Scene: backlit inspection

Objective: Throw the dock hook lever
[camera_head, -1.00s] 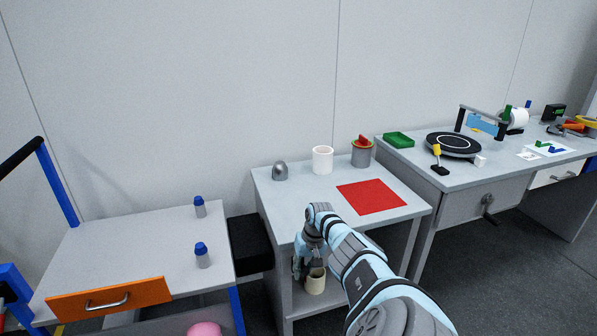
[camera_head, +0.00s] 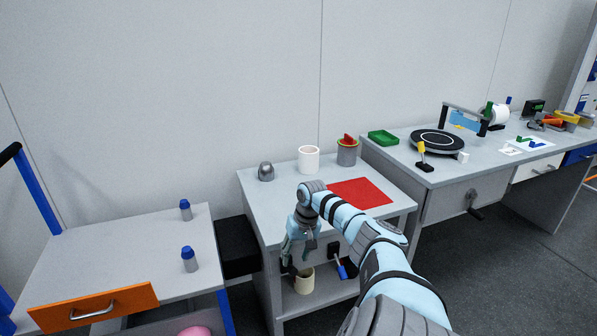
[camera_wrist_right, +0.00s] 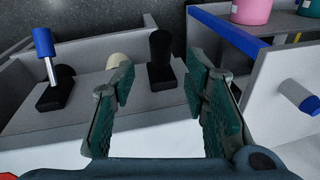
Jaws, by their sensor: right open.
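A lever with a blue grip (camera_head: 346,268) on a dark base shows under the small grey table in the head view. It also shows at the left in the right wrist view (camera_wrist_right: 43,42), its rod tilted on a black base. A second post, with a black grip (camera_wrist_right: 160,48), stands on another black base in the wrist view. I cannot tell which one is the dock hook lever. My right gripper (camera_head: 292,264) points down at the table's front. Its fingers (camera_wrist_right: 160,95) are apart and empty, with the black post beyond the gap. My left gripper is not in view.
A cream cup (camera_head: 304,281) stands on the table's lower shelf, close to the gripper. A cart with an orange drawer front (camera_head: 93,306) stands to the left. The table top holds a white cup (camera_head: 308,160), a red mat (camera_head: 362,192) and a grey dome (camera_head: 266,172).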

